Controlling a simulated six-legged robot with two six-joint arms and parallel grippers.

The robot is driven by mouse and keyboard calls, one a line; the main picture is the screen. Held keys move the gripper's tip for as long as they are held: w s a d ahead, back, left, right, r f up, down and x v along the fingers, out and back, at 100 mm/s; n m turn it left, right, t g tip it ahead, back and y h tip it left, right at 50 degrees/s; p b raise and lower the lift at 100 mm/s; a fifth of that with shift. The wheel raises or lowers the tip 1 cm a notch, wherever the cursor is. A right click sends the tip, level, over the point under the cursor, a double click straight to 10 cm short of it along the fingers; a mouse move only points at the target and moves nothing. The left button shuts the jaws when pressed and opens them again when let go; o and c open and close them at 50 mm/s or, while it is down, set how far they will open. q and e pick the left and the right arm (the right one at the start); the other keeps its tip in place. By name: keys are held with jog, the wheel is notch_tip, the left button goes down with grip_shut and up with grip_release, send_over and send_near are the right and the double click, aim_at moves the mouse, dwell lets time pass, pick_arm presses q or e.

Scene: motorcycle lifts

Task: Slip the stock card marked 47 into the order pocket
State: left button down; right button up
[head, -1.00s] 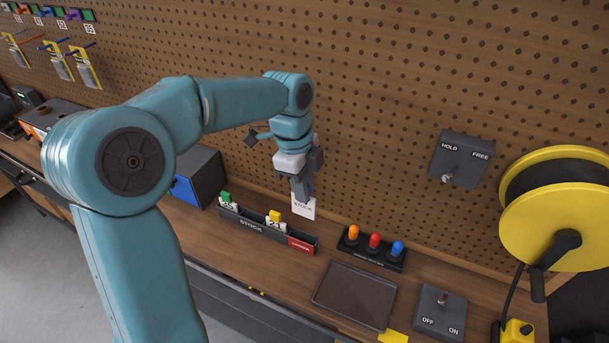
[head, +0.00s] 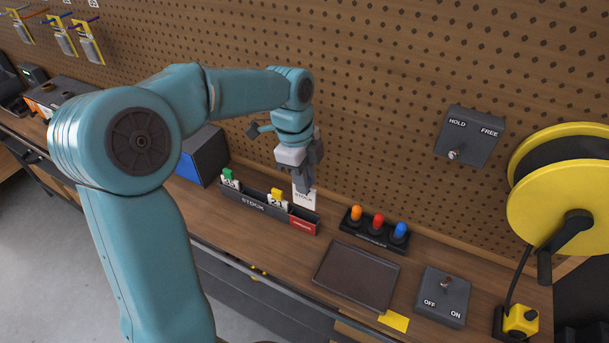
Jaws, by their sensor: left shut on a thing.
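A white card (head: 303,200) with small STOCK lettering is held upright by my left gripper (head: 308,187). Its number cannot be read. My left gripper is shut on its upper part. Two cards, with a green tab (head: 228,173) and a yellow tab (head: 277,194), stand in the rack. My right gripper is out of view.
A button box (head: 374,228) with orange, red and blue buttons stands right of the rack. A dark tray (head: 357,275), an OFF/ON switch box (head: 442,298) and a yellow note (head: 394,321) lie in front. A blue-fronted box (head: 200,160) stands to the left.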

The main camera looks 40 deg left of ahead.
aim_at(306, 206)
pick_arm(q)
jog(key=shift+d+f, duration=0.1)
jog(key=shift+f, duration=0.35)
jog(key=shift+f+b, duration=1.35)
jog(key=shift+f, duration=0.1)
jog(key=shift+f+b, duration=1.4)
jog(key=shift+f, duration=0.35)
jog(key=c, duration=1)
grip_release()
jog(key=shift+r, duration=0.1)
